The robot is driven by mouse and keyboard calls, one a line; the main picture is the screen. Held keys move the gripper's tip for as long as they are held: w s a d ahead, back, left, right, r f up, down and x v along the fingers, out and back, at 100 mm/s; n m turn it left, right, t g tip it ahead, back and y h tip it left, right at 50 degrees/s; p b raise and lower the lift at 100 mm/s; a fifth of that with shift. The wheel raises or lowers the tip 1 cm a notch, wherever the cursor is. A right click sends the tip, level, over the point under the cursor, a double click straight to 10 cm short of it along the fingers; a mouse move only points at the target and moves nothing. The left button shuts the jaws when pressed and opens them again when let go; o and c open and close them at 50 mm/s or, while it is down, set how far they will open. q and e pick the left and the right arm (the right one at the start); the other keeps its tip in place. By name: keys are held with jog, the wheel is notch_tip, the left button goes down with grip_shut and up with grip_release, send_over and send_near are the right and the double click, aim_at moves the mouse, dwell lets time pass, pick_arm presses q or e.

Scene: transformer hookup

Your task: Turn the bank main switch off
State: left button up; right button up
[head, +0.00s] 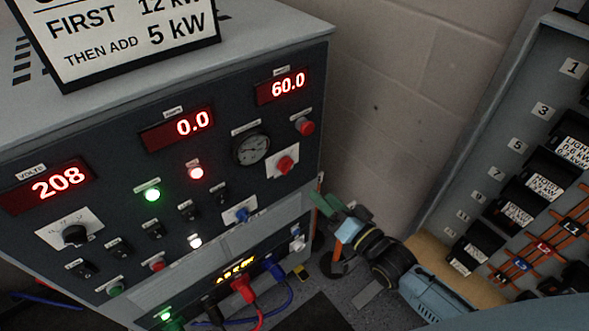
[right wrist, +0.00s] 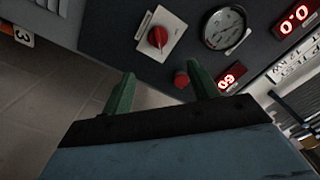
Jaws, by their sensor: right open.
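The grey cabinet (head: 110,160) has a dark front panel with switches and red readouts. A red rotary knob on a pale plate (head: 285,164) sits at the panel's right, below a red button (head: 304,126). A blue-handled switch (head: 242,215) is lower down. The labels are too small to tell which control is the bank main switch. My right gripper (head: 334,207) is open and empty, right of the cabinet's front edge. In the right wrist view, its green fingers (right wrist: 163,88) are apart, with the red knob (right wrist: 157,37) beyond them. My left gripper is out of view.
A round gauge (head: 251,147) is left of the red knob. Readouts show 208, 0.0 and 60.0. Red and blue cables (head: 250,300) hang from the lower front. A breaker panel (head: 500,130) with numbered breakers stands at right. Bare wall lies between.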

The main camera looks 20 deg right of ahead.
aim_at(292, 166)
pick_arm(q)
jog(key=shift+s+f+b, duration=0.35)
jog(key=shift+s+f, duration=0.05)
pick_arm(e)
jog(key=x, duration=1.2)
jog(key=shift+w+f, duration=0.1)
jog(key=shift+w, duration=0.15)
jog(key=c, duration=1)
jog(key=shift+o, duration=0.2)
